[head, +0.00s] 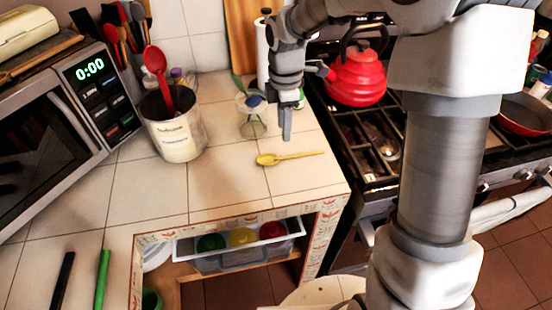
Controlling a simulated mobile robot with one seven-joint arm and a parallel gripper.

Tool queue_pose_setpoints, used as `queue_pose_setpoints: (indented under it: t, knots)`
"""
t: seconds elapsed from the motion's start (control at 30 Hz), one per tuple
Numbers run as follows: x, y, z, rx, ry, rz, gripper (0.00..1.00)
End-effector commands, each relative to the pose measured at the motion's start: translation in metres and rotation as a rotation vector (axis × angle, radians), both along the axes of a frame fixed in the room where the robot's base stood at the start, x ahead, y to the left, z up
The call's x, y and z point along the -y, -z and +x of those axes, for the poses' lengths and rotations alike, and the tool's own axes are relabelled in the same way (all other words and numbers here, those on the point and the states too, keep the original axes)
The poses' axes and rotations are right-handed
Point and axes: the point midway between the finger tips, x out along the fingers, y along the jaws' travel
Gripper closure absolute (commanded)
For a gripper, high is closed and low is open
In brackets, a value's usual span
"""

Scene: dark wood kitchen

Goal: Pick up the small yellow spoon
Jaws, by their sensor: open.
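The small yellow spoon (290,157) lies flat on the white tiled counter (225,180), close to its right edge. Its bowl points left and its handle points right. My gripper (286,136) hangs above and slightly behind the spoon, with its fingers pointing down. It is open and holds nothing. From this side view the fingers overlap, so the gap between them is hidden. The gripper appears apart from the spoon.
A pot (178,135) with a red spoon stands left of the yellow spoon, and a glass jar (252,118) stands behind it. A microwave (55,140) is at left. The stove with a red kettle (357,80) is at right.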

Motion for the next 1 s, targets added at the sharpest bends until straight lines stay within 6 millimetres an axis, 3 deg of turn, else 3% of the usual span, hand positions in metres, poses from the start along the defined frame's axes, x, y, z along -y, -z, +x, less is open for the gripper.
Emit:
queue_pose_setpoints:
  t: [0.1,0.43,0.7,1.0]
  knots:
    - [0.0,0.026,-0.001,-0.004,0.0,-0.001,0.54]
    - [-0.001,0.053,-0.001,-0.002,0.001,-0.001,0.54]
    - [-0.003,0.091,-0.001,-0.001,0.001,0.0,0.54]
    - [-0.003,0.096,-0.001,0.001,0.002,0.0,0.54]
